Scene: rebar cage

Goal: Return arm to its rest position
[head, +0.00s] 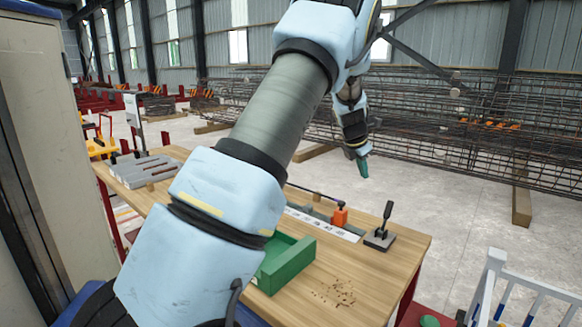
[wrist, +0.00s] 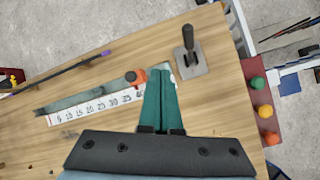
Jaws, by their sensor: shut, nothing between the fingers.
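My gripper (head: 362,166) hangs in the air above the far right part of the wooden table (head: 390,285) in the head view. In the wrist view its two green fingers (wrist: 161,85) are side by side and shut, with nothing between them. My arm crosses the middle of the head view and hides part of the table. The fingers point over the table near an orange block (wrist: 135,77) and the end of a white numbered scale (wrist: 95,107). They appear apart from the table top.
A black lever on a grey plate (head: 380,238) stands near the table's right edge. A green tray (head: 288,262) sits at the front, and a grey slotted block (head: 142,170) at the left. Coloured buttons (wrist: 264,111) are beside the table. Rebar cages (head: 450,130) lie behind; a white railing (head: 520,285) is right.

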